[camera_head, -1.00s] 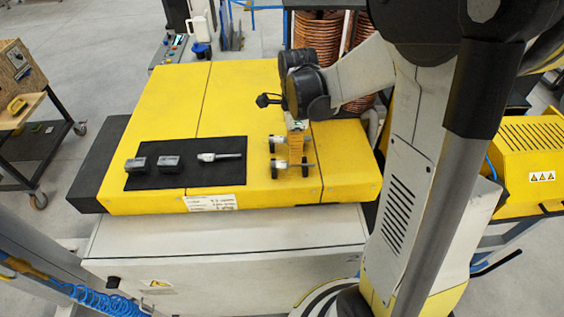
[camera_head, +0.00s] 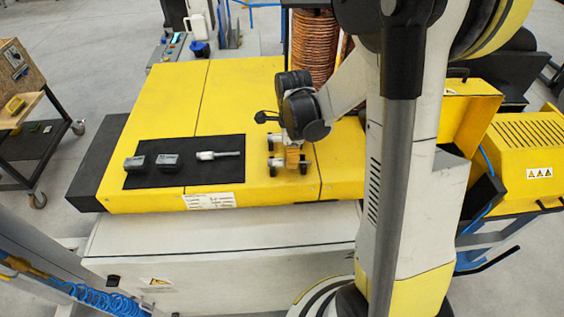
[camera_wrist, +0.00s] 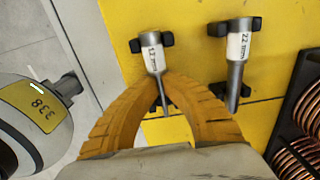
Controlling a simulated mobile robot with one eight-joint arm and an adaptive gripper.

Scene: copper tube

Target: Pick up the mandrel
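Two grey stepped mandrels with white labels lie on black supports on the yellow surface. The left one, marked 12 mm (camera_wrist: 152,48), has a thin stem running down between my fingers in the wrist view. The other, marked 22 mm (camera_wrist: 237,58), lies to its right, apart from my gripper. My gripper (camera_wrist: 160,76) has orange fingers on either side of the 12 mm mandrel, tips close to it; whether they touch it is unclear. In the head view my gripper (camera_head: 292,165) is low over the supports, partly hiding the mandrels.
A black mat (camera_head: 200,177) left of my gripper holds two grey blocks and a light handled tool (camera_head: 218,155). Copper coils (camera_head: 313,45) stand behind the yellow bench (camera_head: 235,100); some show at the right of the wrist view (camera_wrist: 300,150). The bench's back left is clear.

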